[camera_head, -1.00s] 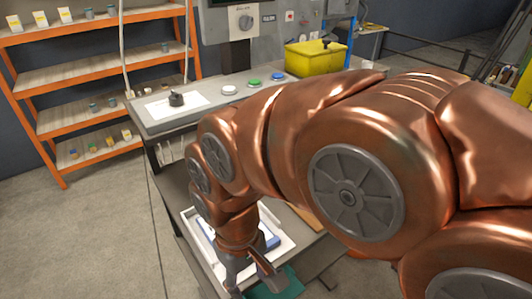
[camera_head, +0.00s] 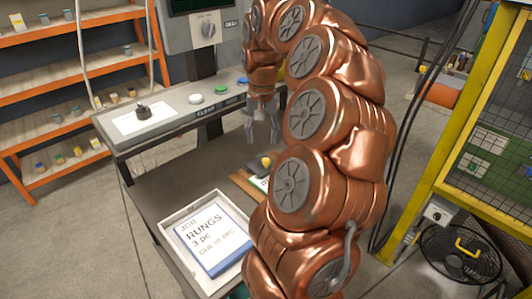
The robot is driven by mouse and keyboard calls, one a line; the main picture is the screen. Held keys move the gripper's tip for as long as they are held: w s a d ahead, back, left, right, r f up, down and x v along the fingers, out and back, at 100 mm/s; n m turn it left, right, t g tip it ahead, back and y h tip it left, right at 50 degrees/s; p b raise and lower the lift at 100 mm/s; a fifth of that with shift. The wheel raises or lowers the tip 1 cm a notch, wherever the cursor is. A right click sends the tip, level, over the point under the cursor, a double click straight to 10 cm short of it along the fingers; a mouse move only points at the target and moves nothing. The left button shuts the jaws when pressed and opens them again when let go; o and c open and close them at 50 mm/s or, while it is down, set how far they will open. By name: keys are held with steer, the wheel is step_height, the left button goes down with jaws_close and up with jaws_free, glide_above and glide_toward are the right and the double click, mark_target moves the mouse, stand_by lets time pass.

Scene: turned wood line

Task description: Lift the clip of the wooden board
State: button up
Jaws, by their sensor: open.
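A brown wooden board (camera_head: 243,186) lies on the dark table, mostly hidden behind my arm. A white and green sheet (camera_head: 258,183) shows on it. A small yellow piece (camera_head: 266,160) with a dark part shows at the board's far end; it may be the clip, but I cannot tell whether it is lifted. My gripper (camera_head: 261,139) points down with its two fingers apart and nothing between them. It appears above the far side of the table, beyond the board in the picture, and I see no contact.
A white tray (camera_head: 168,222) holds a blue-edged job card (camera_head: 213,240) at the table's near side. A raised console shelf (camera_head: 172,121) with white, green and blue buttons runs along the back. A yellow fenced frame (camera_head: 433,170) stands right. The table's left part is bare.

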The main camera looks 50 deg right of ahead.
mark_target(266, 159)
steer(key=shift+s+d+f+m, duration=0.1)
steer(key=shift+s+d+m, duration=0.15)
steer(key=shift+d, duration=0.55)
steer(key=shift+w+a+f+p, duration=0.1)
steer(key=shift+f+p, duration=1.3)
steer(key=shift+f, duration=2.45)
jaws_close()
